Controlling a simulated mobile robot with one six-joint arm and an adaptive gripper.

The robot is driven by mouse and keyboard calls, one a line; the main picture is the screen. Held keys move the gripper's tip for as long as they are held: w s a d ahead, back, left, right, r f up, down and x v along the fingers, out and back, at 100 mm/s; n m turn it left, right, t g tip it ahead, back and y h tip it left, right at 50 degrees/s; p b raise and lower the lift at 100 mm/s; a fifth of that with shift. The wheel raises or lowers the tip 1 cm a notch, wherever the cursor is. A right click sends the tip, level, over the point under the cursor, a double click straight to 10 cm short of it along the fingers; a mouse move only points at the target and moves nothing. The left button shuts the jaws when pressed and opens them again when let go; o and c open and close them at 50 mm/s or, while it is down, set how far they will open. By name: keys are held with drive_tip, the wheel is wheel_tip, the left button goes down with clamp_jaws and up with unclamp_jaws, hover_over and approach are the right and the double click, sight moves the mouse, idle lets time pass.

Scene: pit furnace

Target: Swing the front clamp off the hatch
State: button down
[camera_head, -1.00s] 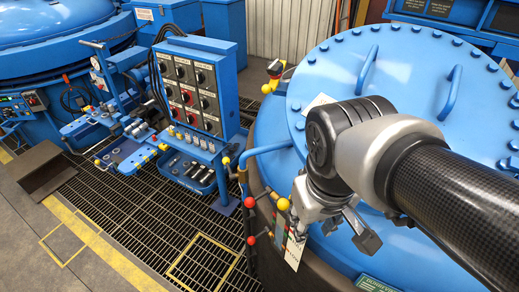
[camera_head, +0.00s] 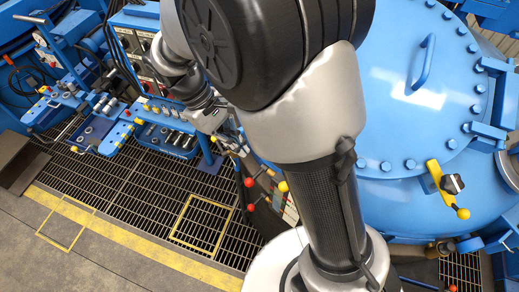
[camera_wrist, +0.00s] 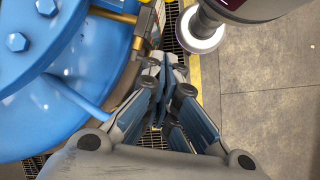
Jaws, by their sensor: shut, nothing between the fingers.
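The round blue hatch (camera_head: 400,125), ringed with bolts and with a curved blue handle (camera_head: 423,62), fills the right of the head view, partly behind my arm. My gripper (camera_head: 238,146) is left of the hatch, well apart from the clamp and partly hidden by my arm. In the wrist view my gripper (camera_wrist: 163,82) is shut and empty, beside a blue bolted rim (camera_wrist: 50,60). The clamp is not recognisable there.
A blue control panel and tool bench (camera_head: 165,130) stand at the left. Red-ended and yellow-ended levers (camera_head: 249,182) are close below my gripper. Dark floor grating (camera_head: 150,185) and a yellow-lined walkway (camera_head: 100,240) lie open in front.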

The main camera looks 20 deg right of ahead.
drive_tip(key=shift+s+d, duration=0.1)
drive_tip(key=s+d+f, duration=0.5)
drive_tip(key=d+f, duration=0.1)
drive_tip(key=f, duration=0.2)
drive_tip(key=shift+s+f, duration=0.25)
drive_tip(key=shift+s+f, duration=0.1)
idle(0.6)
